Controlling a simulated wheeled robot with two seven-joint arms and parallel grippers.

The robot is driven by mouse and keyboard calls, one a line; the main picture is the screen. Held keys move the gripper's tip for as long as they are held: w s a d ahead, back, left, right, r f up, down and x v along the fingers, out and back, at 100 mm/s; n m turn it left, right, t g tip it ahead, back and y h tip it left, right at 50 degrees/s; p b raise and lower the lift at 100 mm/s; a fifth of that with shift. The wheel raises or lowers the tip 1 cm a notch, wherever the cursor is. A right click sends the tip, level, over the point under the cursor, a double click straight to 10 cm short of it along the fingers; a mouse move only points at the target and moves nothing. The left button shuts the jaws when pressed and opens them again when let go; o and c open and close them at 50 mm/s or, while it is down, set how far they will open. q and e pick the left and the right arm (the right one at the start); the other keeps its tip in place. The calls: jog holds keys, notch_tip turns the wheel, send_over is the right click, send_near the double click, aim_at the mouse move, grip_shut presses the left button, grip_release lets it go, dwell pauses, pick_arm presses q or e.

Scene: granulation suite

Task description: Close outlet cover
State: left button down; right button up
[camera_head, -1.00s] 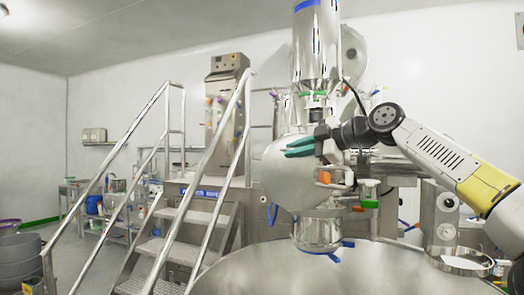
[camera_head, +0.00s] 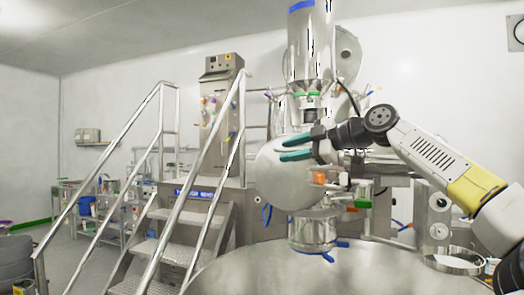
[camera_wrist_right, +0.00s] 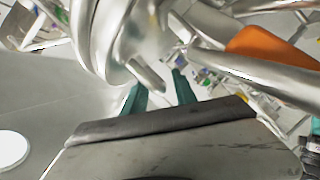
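The outlet cover appears to be the large round steel disc (camera_head: 280,185) in the middle of the head view, on the front of the steel machine. My right gripper (camera_head: 282,148) is in front of its upper part, with two teal fingers apart, pointing left. I cannot tell whether they touch the cover. In the right wrist view the two teal fingertips (camera_wrist_right: 160,95) are apart, with a curved steel bar (camera_wrist_right: 147,78) near the gap between them. Whether the bar lies between the fingers is unclear. My left gripper is out of view.
A steel staircase with handrails (camera_head: 160,130) stands left of the machine. A steel cylinder (camera_head: 312,232) is below the cover, above a wide round steel surface (camera_head: 290,272) in front. A vertical steel column (camera_head: 310,45) rises above. The floor at left is partly clear.

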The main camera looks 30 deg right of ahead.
jog(key=v, duration=0.7)
jog(key=shift+s+d+r, duration=0.1)
jog(key=shift+s, duration=0.25)
jog(key=shift+s, duration=0.1)
